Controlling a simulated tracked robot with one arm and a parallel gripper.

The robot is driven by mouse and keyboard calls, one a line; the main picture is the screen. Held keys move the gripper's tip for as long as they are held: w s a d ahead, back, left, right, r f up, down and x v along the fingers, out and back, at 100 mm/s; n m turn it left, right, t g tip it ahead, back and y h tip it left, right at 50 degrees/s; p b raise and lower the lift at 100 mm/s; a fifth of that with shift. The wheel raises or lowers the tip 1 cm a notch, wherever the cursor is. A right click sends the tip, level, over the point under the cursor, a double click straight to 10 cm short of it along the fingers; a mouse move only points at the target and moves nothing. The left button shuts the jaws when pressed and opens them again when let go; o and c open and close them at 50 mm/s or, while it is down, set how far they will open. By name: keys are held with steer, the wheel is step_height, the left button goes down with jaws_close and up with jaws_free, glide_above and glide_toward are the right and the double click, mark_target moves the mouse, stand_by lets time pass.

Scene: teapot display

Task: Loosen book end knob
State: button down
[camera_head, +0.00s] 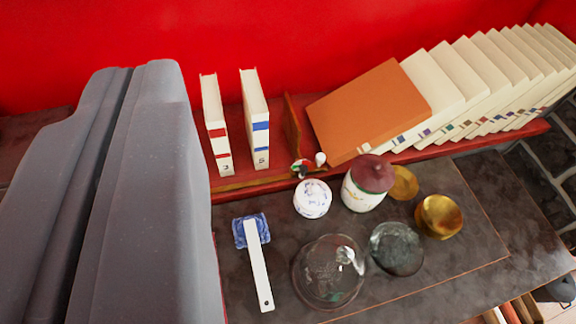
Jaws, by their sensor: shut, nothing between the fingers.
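A brown wooden book end (291,122) stands upright on the red shelf, between two white books and a leaning orange book. A small pale round knob (320,158) shows near its foot, next to a small dark-and-white piece (303,169); how these attach is too small to tell. My gripper (142,68), large and grey, fills the left of the view. Its two fingers lie side by side, shut and empty, well left of the book end and apart from it. The gripper hides the shelf's left part.
A white book (217,125) with red bands and one with blue bands (255,120) stand left of the book end. The orange book (370,110) leans right. A lidded jar (368,184), white ball-like pot (312,199), glass dome (328,272) and brass bowl (439,216) crowd the dark counter in front.

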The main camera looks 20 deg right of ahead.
steer(key=shift+w, duration=0.1)
steer(key=w+d+f+n+g+h+p, duration=0.2)
steer(key=w+f+n+g+p, duration=0.3)
steer(key=w, duration=0.4)
steer(key=w+d+f+n+g+h+p, duration=0.2)
steer(key=w+f+n+g+p, duration=0.15)
steer(key=w+f, duration=0.5)
steer(key=n+g+h+p, duration=0.2)
steer(key=n+g+p, duration=0.5)
steer(key=n+p, duration=0.25)
glide_toward(303, 170)
step_height(303, 170, down, 7)
steer(key=a, duration=0.2)
steer(key=d, duration=0.1)
steer(key=d+f, duration=0.1)
steer(key=d, duration=0.1)
steer(key=shift+s, duration=0.15)
steer(key=shift+d+f, duration=0.1)
steer(key=shift+d, duration=0.45)
